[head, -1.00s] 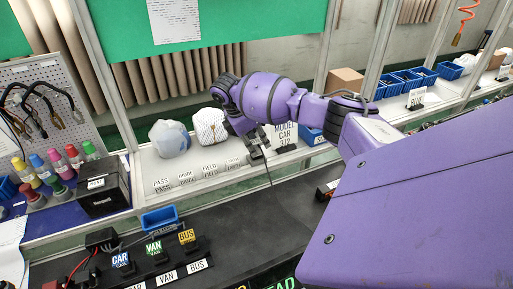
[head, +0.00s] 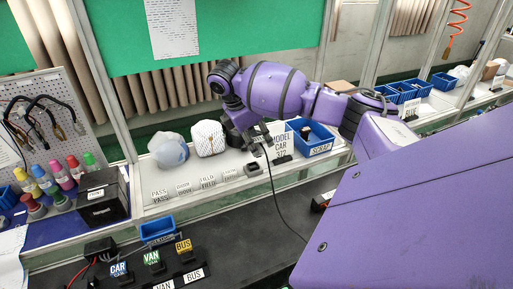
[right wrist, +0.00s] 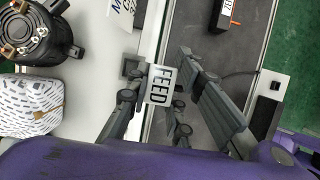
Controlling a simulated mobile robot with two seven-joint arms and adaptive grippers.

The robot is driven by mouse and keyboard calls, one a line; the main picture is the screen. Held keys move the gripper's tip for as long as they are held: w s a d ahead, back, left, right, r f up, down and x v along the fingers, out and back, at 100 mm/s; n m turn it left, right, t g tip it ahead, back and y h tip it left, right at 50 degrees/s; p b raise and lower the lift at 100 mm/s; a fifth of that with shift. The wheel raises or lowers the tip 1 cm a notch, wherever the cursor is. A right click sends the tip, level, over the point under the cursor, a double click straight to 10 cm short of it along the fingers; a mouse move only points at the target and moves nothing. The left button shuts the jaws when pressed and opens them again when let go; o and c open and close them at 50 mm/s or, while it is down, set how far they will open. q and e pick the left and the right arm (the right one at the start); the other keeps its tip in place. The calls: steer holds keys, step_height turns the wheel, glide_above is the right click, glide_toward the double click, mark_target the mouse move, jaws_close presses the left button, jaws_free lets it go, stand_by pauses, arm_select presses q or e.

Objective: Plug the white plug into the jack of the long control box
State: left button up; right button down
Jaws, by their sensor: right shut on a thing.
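My right gripper (head: 260,140) is above the white shelf, beside the MODEL CAR card. In the right wrist view, the right gripper (right wrist: 160,98) is shut on a white piece marked FEED (right wrist: 162,86), which I take for the white plug. Its black cable (head: 280,205) hangs from the gripper down to the dark belt. A grey box with a white panel and a dark opening (right wrist: 274,84) stands at the belt's right side in the wrist view; I cannot tell for sure that it is the long control box. My left gripper is not in view.
A small dark block (head: 253,169) sits on the shelf below the gripper. A blue SCRAP bin (head: 318,150), a wrapped white bundle (head: 208,138) and small label cards stand near it. CAR, VAN and BUS tags (head: 151,258) stand on the dark belt. The belt's middle is mostly clear.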

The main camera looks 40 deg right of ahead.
steer(key=s+a+r+p, duration=0.1)
steer(key=s+a+r, duration=0.2)
steer(key=s+r, duration=0.4)
steer(key=shift+s+a+r, duration=0.15)
steer(key=shift+s+a, duration=0.05)
steer(key=shift+s, duration=0.45)
